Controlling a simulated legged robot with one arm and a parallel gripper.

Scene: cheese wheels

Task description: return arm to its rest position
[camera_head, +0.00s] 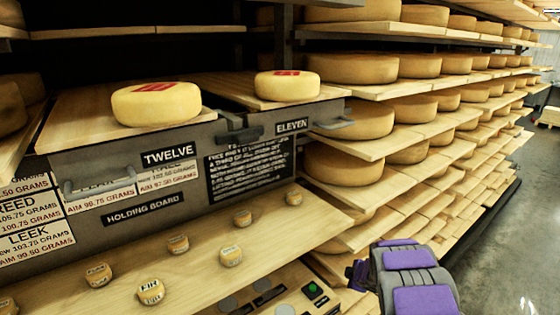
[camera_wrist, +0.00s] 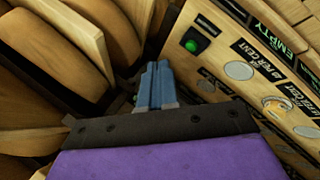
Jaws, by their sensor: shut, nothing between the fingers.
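My arm (camera_head: 412,280), grey with purple pads, shows at the bottom right of the head view, beside the right end of the holding board. My gripper (camera_wrist: 156,80) is in the wrist view, with its two blue-grey fingers pressed together and nothing between them. It points toward the gap between the cheese shelves on the left and a wooden control panel (camera_wrist: 225,55) on the right. The fingertips are apart from the panel's green button (camera_wrist: 192,45). In the head view the fingers cannot be made out clearly.
Two cheese wheels with red marks, one larger (camera_head: 156,104) and one smaller (camera_head: 287,86), sit on boards marked TWELVE and ELEVEN. Several small labelled cheeses lie on the holding board (camera_head: 200,285). Shelves of cheese wheels (camera_head: 352,68) run back along the right. Floor (camera_head: 500,240) is clear at far right.

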